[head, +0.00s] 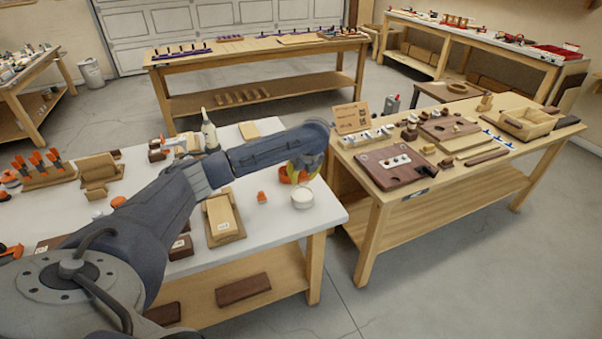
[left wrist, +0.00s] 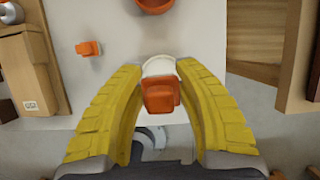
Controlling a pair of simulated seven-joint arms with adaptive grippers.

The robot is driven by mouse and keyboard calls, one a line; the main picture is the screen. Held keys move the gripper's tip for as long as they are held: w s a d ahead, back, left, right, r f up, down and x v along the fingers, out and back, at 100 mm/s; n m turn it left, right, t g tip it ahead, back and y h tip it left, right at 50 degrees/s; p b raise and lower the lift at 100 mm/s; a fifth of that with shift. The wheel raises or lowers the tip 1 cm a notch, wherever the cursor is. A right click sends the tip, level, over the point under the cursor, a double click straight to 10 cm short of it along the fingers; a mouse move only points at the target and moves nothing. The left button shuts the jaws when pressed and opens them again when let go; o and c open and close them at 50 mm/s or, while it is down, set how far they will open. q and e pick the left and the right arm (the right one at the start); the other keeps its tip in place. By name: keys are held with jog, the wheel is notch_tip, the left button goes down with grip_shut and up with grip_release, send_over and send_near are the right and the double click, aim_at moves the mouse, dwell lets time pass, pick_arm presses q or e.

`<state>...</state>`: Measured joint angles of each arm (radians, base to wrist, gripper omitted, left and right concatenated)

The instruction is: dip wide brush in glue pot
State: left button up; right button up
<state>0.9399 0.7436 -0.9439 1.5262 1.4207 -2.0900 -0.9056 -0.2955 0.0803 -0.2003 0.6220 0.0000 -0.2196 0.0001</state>
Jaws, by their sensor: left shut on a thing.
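My left gripper (head: 306,168) is above the right end of the white table. In the left wrist view its yellow fingers (left wrist: 160,98) are closed on an orange piece (left wrist: 160,96), which looks like the wide brush's handle. The bristles are hidden below it. A white round pot (head: 302,198), which looks like the glue pot, stands near the table's right corner, just below the gripper. In the left wrist view part of the pot (left wrist: 158,66) shows behind the orange piece. I cannot tell whether brush and pot touch. My right gripper is not in view.
An orange bowl (head: 285,176) stands just behind the pot. A small orange block (head: 261,197) lies to its left. A wooden tray (head: 222,219) lies further left. A white bottle (head: 209,132) stands at the back. A wooden bench (head: 440,196) with several parts stands to the right, across a gap.

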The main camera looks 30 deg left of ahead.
aim_at(301, 192)
pick_arm(q)
jog(key=shift+f, duration=2.2)
jog(key=shift+f, duration=0.6)
dwell(0.4)
jog(key=shift+r, duration=0.1)
jog(key=shift+r, duration=3.4)
